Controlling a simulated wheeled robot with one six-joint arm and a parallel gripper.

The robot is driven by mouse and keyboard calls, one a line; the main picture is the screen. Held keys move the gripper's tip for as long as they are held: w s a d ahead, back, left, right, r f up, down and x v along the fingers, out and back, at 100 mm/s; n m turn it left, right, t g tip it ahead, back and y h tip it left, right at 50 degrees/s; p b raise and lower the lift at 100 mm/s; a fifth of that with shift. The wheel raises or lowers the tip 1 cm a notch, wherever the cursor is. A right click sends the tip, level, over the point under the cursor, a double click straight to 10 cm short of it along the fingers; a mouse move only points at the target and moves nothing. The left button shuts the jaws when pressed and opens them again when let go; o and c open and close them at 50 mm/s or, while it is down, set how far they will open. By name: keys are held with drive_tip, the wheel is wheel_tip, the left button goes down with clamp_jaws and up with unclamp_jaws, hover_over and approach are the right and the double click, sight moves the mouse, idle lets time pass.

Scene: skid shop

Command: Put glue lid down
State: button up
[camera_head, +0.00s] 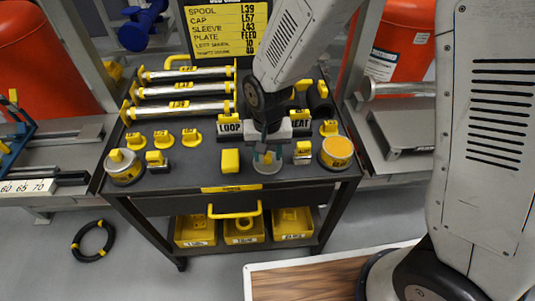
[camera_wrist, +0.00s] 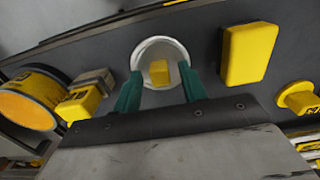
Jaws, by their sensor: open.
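The glue lid, a pale round disc (camera_wrist: 152,46) with a yellow knob (camera_wrist: 159,72), lies flat on the dark cart top in the wrist view. In the head view its pale edge (camera_head: 267,168) shows below my gripper (camera_head: 268,157). My gripper is open, with its green fingertips (camera_wrist: 160,88) on either side of the knob, apart from it. A round pot with an orange top (camera_head: 337,148), likely the glue pot, stands uncovered to the right on the cart; it also shows at left in the wrist view (camera_wrist: 28,105).
A yellow block (camera_head: 230,161) is just left of the lid, and a small yellow-topped metal block (camera_head: 302,152) is to its right. A tin with a yellow knob (camera_head: 123,168) stands at the cart's left. Metal rollers (camera_head: 185,90) lie behind. The cart's front edge is close.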

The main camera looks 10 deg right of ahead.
sight(267, 156)
wheel_tip(267, 156, up, 11)
drive_tip(key=s+d+r, duration=0.3)
drive_tip(key=d+r, duration=0.4)
drive_tip(key=d, duration=0.1)
drive_tip(key=s+d+r, duration=0.3)
drive_tip(key=s+d, duration=0.3)
drive_tip(key=s, duration=0.2)
drive_tip(key=s+d+r+t, duration=0.1)
drive_tip(key=s+d+r, duration=0.3)
drive_tip(key=s+d, duration=0.2)
drive_tip(key=s, duration=0.2)
drive_tip(key=shift+s+d+r, duration=0.15)
drive_tip(key=shift+s+d, duration=0.2)
drive_tip(key=shift+d, duration=0.05)
